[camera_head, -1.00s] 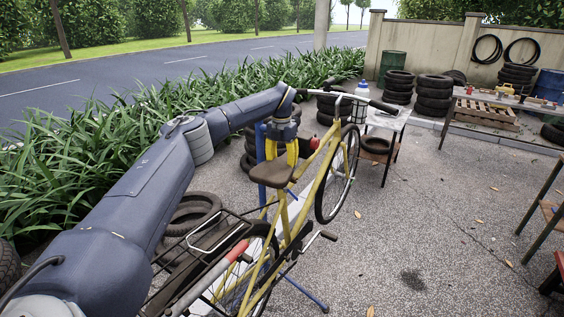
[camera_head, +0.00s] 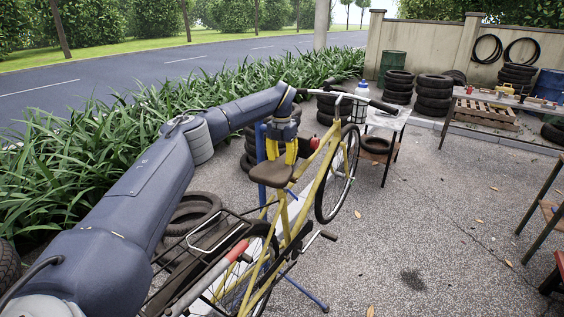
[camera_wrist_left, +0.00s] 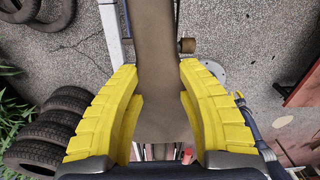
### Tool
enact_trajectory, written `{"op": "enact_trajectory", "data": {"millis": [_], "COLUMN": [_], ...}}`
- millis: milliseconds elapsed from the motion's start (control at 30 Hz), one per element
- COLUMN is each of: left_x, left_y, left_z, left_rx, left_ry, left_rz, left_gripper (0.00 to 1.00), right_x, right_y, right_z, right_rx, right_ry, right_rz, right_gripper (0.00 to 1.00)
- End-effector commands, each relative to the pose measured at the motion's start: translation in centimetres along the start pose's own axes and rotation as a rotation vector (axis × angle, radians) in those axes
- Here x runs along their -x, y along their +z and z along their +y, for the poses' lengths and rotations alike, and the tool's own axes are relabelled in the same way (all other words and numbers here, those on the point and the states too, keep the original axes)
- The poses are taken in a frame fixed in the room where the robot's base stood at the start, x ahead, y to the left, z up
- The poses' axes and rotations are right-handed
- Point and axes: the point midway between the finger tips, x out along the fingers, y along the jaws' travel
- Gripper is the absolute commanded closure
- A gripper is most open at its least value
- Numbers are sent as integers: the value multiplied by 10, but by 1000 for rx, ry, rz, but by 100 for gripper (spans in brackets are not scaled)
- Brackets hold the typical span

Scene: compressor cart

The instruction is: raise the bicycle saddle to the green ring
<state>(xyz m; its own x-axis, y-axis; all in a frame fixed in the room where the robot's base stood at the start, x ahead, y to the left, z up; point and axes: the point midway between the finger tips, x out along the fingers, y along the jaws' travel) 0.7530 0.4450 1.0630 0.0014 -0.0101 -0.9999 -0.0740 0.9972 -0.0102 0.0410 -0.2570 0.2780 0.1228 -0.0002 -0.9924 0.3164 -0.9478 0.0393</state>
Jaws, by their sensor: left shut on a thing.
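The bicycle saddle (camera_head: 270,176) is brown and sits on the yellow bicycle (camera_head: 325,180), low above the frame. My left gripper (camera_head: 282,160) has yellow fingers that point down onto the saddle's narrow front part. In the left wrist view, the saddle (camera_wrist_left: 155,55) runs between the two yellow fingers of my left gripper (camera_wrist_left: 160,75), which are shut on it. The green ring cannot be made out in either view; the seat post is mostly hidden under the saddle. My right gripper is out of view.
A blue stand (camera_head: 265,160) is beside the bicycle. A rear rack (camera_head: 205,245) with a red-ended bar lies close to my left arm. Behind the handlebar is a small table (camera_head: 385,120). Several stacked tyres (camera_head: 433,95) stand farther back. The paving on the right is mostly clear.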

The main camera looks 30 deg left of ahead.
Motion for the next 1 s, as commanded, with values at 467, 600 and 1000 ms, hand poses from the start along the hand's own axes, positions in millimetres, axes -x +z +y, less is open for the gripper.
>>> {"op": "enact_trajectory", "data": {"millis": [467,600,1000], "left_x": [13,16,27], "left_y": [-2,-3,-5], "left_z": [0,0,0], "left_rx": [0,0,1], "left_ry": [-1,-1,-2], "left_rz": [-1,0,-1], "left_gripper": [100,100,100], "right_x": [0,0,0], "right_y": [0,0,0], "right_z": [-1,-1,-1], "right_rx": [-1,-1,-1], "right_ry": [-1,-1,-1], "right_rz": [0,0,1], "right_gripper": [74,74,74]}}
